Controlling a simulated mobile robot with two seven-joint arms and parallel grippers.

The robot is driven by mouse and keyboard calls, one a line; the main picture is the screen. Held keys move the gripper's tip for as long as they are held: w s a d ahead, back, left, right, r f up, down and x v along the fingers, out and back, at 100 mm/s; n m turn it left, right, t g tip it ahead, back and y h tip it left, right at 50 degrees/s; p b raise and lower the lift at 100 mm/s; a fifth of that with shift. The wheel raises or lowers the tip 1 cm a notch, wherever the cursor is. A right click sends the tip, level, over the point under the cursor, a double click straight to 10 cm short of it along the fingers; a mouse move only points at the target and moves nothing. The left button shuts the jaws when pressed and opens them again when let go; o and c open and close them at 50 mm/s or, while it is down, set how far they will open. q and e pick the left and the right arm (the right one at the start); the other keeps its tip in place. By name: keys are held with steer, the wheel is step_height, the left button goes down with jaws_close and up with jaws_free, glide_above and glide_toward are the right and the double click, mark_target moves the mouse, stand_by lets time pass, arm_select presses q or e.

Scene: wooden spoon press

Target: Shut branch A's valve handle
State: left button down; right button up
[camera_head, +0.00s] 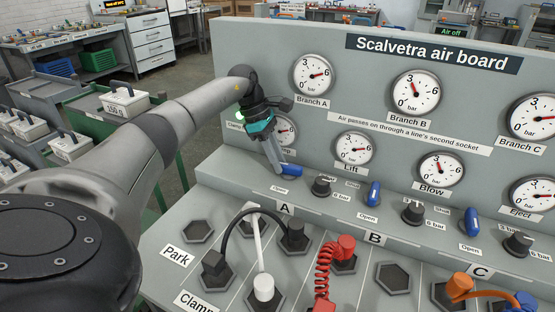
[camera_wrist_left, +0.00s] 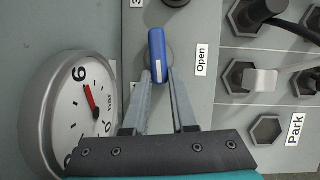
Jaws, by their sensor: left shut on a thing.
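Branch A's valve handle (camera_head: 291,170) is a short blue lever on the sloping grey board, above letter A. The fingers partly hide the handle's base. My right gripper is not in view.
The blue handles of branch B (camera_head: 374,193) and branch C (camera_head: 472,221) point down the panel towards their "Open" labels. A black knob (camera_head: 321,186) stands close right of handle A. Branch A's gauge (camera_head: 313,74) is above. Hoses and sockets fill the lower board.

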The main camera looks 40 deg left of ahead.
arm_select(q)
steer(key=c, duration=0.7)
jaws_free()
steer(key=shift+r, duration=0.1)
